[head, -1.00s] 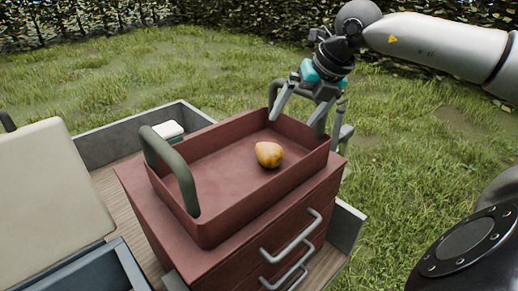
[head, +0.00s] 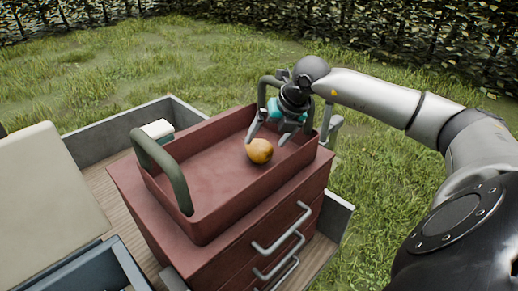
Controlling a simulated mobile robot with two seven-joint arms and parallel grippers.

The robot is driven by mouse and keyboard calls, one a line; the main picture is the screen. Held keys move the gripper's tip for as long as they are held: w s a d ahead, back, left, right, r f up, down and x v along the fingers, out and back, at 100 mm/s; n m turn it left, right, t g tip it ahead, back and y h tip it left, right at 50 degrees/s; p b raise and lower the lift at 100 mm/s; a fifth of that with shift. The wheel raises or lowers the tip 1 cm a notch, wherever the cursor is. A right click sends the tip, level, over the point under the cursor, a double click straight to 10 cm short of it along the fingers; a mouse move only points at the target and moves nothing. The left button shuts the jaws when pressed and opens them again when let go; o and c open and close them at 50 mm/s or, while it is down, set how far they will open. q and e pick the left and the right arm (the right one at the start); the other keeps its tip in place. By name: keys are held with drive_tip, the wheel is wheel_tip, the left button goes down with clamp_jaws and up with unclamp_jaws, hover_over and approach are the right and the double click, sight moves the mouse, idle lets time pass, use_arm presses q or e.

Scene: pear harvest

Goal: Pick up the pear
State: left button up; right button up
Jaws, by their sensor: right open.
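A yellow-orange pear (head: 259,151) lies in a red tray (head: 217,225) with two dark green handles, toward the tray's right end. The tray stands on a red drawer cabinet (head: 226,262). My right gripper (head: 267,141) is open and empty, pointing down, with its fingers just above and behind the pear. One finger overlaps the pear's upper edge in the picture, and I cannot tell whether it touches. My left gripper is not in view.
The cabinet stands in a grey-walled cart bed with a wooden floor (head: 105,185). A small white-topped box (head: 157,129) sits behind the tray. A beige panel (head: 50,195) and a blue-grey crate (head: 100,268) are at the left. Grass and a hedge lie beyond.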

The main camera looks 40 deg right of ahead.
sight(265, 143)
drive_tip(key=shift+p+x, duration=0.35)
drive_tip(key=shift+x, duration=1.75)
drive_tip(key=shift+d, duration=0.1)
drive_tip(key=c, duration=1.3)
